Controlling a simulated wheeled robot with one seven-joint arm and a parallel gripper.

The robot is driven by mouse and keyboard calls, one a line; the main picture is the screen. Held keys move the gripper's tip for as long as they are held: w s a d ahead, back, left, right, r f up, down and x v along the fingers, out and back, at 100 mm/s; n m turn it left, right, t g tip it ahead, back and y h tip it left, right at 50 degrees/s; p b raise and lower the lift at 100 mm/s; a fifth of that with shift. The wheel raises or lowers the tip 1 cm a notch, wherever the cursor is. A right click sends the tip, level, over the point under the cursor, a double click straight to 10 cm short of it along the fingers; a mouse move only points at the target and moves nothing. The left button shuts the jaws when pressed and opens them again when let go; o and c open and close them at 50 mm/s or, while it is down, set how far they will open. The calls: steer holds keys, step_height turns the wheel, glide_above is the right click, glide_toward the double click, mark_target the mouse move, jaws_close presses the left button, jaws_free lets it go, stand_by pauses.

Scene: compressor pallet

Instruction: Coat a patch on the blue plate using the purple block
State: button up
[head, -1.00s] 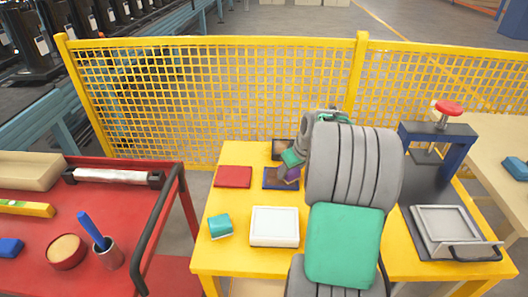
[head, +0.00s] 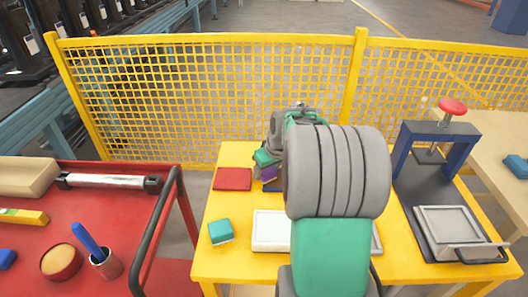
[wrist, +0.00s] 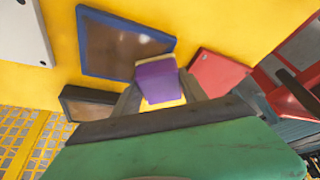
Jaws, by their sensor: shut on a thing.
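The purple block (wrist: 155,82), with a tan layer along one end, is held between the two fingers of my gripper (wrist: 160,92). The block also shows in the head view (head: 268,174), partly hidden by my gripper. The blue plate (wrist: 90,45) has a blue rim and a brownish, shiny face. In the wrist view the block's tan end is by the plate's lower right corner; I cannot tell whether they touch. In the head view my arm hides most of the plate.
A red plate (head: 233,179) lies left of my gripper on the yellow table (head: 215,262). A white panel (head: 269,231) and a teal block (head: 220,231) are nearer. A dark plate (wrist: 84,104) lies beyond. A yellow mesh fence (head: 200,100) stands behind the table.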

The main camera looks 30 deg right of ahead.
step_height(320, 180, up, 2)
steer(key=shift+r, duration=0.1)
steer(key=shift+a+r+p, duration=0.1)
steer(key=shift+r+p, duration=1.85)
steer(key=shift+r, duration=0.7)
